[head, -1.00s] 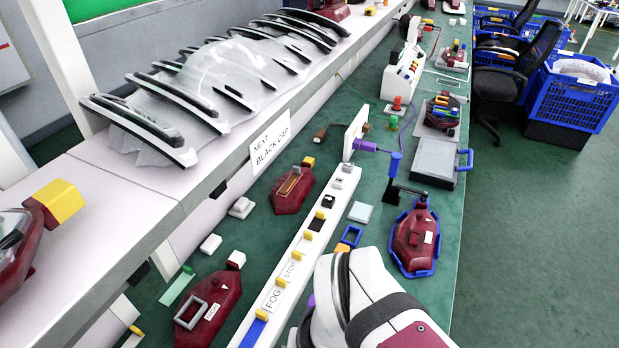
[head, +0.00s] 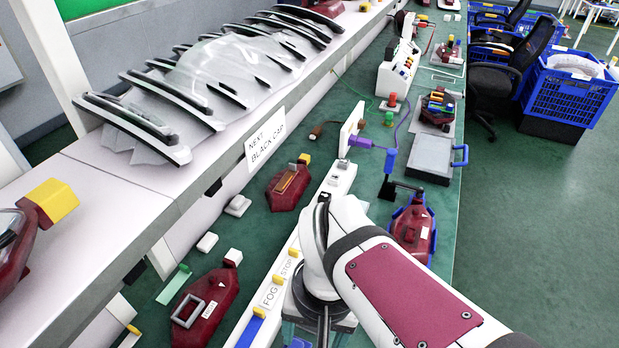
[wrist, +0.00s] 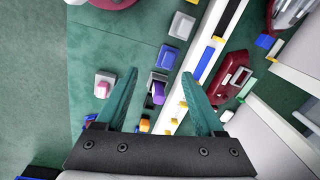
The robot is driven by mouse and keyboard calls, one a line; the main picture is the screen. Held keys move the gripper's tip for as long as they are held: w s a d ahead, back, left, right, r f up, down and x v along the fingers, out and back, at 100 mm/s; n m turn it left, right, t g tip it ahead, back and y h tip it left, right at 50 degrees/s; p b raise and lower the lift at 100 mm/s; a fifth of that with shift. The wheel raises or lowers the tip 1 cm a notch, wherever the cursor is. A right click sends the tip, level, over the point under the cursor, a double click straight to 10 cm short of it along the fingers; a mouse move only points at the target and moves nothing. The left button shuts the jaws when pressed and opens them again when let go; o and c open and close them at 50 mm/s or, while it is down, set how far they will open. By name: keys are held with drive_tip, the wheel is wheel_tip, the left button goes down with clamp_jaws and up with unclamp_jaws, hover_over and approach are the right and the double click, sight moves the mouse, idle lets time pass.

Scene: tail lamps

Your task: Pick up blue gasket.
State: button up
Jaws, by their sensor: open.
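The open blue square frame that looks like the blue gasket showed right of the white rail in the earlier head view. My arm now covers that spot. In the wrist view a small blue square piece (wrist: 168,57) lies beyond my fingertips, left of the rail; I cannot tell whether it is the gasket. My gripper (wrist: 159,82) is open, its two green fingers spread wide with nothing held. A purple piece on a grey block (wrist: 158,94) shows between the fingers, apart from both. In the head view my gripper's fingers are mostly hidden below my wrist.
The white rail (head: 269,295) runs beside my gripper; in the wrist view (wrist: 190,75) it passes behind the right finger. A red lamp with a grey frame (head: 205,305) lies left of the rail. Another red lamp (head: 414,228) sits in a blue holder to the right.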

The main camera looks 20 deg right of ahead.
drive_tip(key=w+d+f+m+t+h, duration=0.15)
drive_tip(key=w+d+f, duration=0.25)
drive_tip(key=w+d, duration=0.7)
drive_tip(key=w+d+f+m+t+h, duration=0.1)
drive_tip(key=w+d+f+h, duration=0.4)
drive_tip(key=w, duration=1)
drive_tip(key=d+f, duration=0.1)
drive_tip(key=f, duration=0.1)
drive_tip(key=w+d+f+y, duration=0.1)
drive_tip(key=d+f, duration=0.1)
drive_tip(key=f, duration=0.1)
drive_tip(key=w+d+f+y, duration=0.1)
drive_tip(key=f, duration=0.1)
drive_tip(key=shift+w+d+f, duration=0.2)
drive_tip(key=shift+d, duration=0.2)
drive_tip(key=x, duration=0.6)
drive_tip(key=shift+w+a, duration=0.15)
drive_tip(key=shift+a, duration=0.05)
clamp_jaws()
drive_tip(key=shift+r, duration=0.1)
